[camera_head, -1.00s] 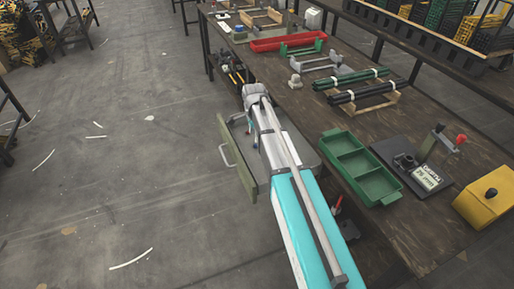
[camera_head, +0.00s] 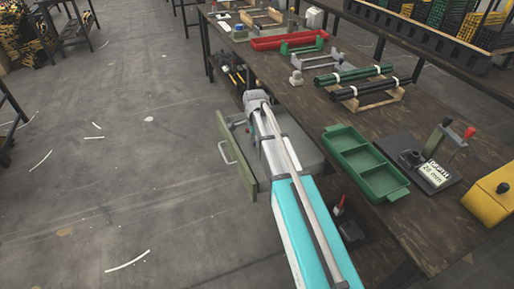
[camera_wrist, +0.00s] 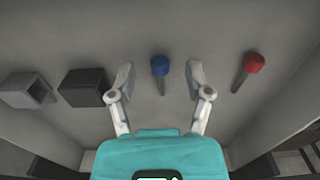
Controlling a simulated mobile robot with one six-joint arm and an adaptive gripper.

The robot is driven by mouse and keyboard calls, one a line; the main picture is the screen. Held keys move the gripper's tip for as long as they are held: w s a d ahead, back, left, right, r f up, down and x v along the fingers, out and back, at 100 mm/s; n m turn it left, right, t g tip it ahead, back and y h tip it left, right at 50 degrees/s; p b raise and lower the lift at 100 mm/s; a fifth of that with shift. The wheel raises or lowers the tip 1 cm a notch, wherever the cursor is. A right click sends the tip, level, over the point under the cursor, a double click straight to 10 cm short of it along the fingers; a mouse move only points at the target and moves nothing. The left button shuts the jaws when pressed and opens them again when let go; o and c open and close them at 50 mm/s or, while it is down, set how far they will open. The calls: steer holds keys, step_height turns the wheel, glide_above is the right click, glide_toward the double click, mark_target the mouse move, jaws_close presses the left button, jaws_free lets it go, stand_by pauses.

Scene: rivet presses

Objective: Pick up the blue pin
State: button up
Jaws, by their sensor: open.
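The blue pin (camera_wrist: 160,66) lies in a grey open drawer, seen in the wrist view between and just beyond my gripper's fingers. My gripper (camera_wrist: 160,82) is open and empty, with one finger on each side of the pin and clear space to both. I cannot tell how high the fingers are above the drawer floor. A red-headed pin (camera_wrist: 254,63) lies to the right of the right finger.
In the wrist view a black block (camera_wrist: 84,87) and a grey hollow block (camera_wrist: 27,90) lie left of the gripper. In the head view the workbench holds a green tray (camera_head: 364,160), a press (camera_head: 430,165) and a yellow box (camera_head: 492,194). Open floor lies left.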

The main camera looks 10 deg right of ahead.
steer(key=shift+f, duration=0.45)
stand_by(0.3)
steer(key=c, duration=0.9)
